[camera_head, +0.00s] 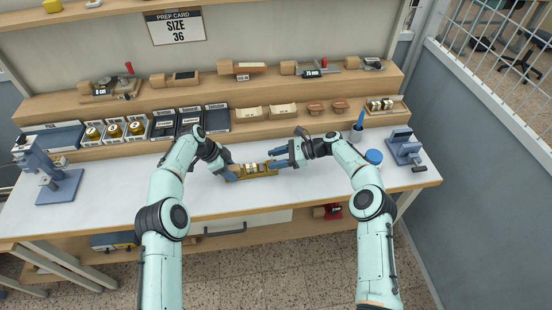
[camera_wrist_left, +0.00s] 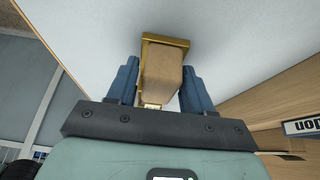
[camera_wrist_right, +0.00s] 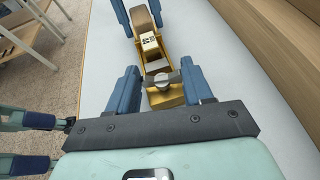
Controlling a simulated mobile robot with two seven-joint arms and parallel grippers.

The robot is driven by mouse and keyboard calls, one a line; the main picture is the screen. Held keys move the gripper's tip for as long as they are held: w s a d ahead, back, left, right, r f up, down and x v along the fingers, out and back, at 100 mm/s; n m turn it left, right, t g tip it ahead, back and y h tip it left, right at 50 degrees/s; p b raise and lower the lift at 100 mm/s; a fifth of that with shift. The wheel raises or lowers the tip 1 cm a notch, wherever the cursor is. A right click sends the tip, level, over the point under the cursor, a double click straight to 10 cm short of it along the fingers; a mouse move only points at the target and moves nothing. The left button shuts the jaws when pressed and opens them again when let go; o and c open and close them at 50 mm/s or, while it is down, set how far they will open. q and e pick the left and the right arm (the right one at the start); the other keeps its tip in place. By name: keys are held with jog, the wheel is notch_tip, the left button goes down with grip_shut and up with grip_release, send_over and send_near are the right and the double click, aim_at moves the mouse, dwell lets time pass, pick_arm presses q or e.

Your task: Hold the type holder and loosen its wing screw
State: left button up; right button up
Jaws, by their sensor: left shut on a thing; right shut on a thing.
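The type holder (camera_head: 256,170) is a brass frame with a wooden handle, near the front middle of the white bench top. My left gripper (camera_head: 231,171) is shut on the wooden handle, which shows between its blue fingers in the left wrist view (camera_wrist_left: 163,75). Small type blocks (camera_wrist_right: 149,42) sit in the brass frame in the right wrist view. The grey wing screw (camera_wrist_right: 161,80) is at the frame's other end. My right gripper (camera_wrist_right: 162,78) is shut on the wing screw, with one blue finger at each side. The screw is too small to make out in the head view.
A blue press (camera_head: 50,175) stands at the bench's left and a smaller blue device (camera_head: 402,148) at the right. Shelves behind hold tins, trays and tools. Bench room left of the holder is clear.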

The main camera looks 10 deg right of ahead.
jog(key=shift+f, duration=0.1)
jog(key=o, duration=1.1)
jog(key=shift+c, duration=0.2)
jog(key=v, duration=1.2)
